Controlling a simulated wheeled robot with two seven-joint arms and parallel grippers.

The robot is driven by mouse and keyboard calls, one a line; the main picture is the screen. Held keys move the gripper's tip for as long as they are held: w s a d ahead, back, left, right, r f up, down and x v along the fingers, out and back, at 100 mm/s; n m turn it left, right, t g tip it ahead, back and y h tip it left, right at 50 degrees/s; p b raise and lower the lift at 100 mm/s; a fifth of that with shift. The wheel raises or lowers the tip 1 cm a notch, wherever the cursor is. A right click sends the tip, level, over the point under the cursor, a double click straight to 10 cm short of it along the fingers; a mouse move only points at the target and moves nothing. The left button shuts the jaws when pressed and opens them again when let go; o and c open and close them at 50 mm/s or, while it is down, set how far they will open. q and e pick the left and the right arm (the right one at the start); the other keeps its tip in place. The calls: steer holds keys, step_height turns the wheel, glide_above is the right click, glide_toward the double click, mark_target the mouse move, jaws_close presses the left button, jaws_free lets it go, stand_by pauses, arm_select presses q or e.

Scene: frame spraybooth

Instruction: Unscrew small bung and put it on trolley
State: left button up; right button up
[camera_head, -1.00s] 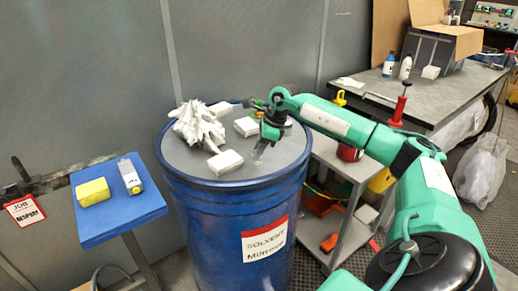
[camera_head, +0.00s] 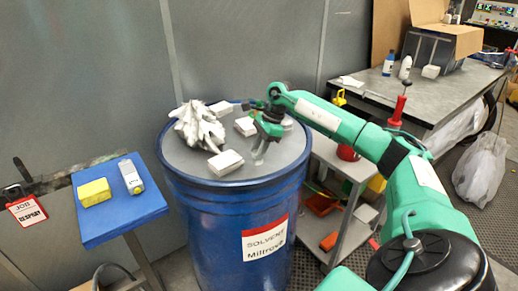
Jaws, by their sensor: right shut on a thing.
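My right gripper (camera_head: 262,146) is over the right part of the lid of the blue solvent drum (camera_head: 228,245), pointing down. It is shut on the small bung, which is mostly hidden by the fingers; a small pale piece shows at the fingertips, at or just above the lid. I cannot tell whether the bung is still in its hole. The grey trolley (camera_head: 345,168) stands right of the drum, partly behind my right arm. My left gripper is not in view.
On the drum lid lie crumpled white rags (camera_head: 198,125) and several white blocks, one at the front (camera_head: 225,163). The trolley carries a red item (camera_head: 347,152) and a yellow one. A blue side table (camera_head: 120,213) stands left, a grey workbench (camera_head: 430,95) back right.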

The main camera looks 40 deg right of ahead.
steer(key=n+g, duration=0.1)
steer(key=n, duration=0.2)
steer(key=shift+w, duration=0.1)
steer(key=shift+n+g, duration=0.4)
steer(key=shift+n, duration=0.4)
steer(key=n+g, duration=0.1)
steer(key=n, duration=0.3)
steer(key=shift+w+n+g, duration=0.1)
steer(key=shift+n+g, duration=0.2)
steer(key=shift+g, duration=0.1)
steer(key=o, duration=0.6)
steer(key=shift+o, duration=0.2)
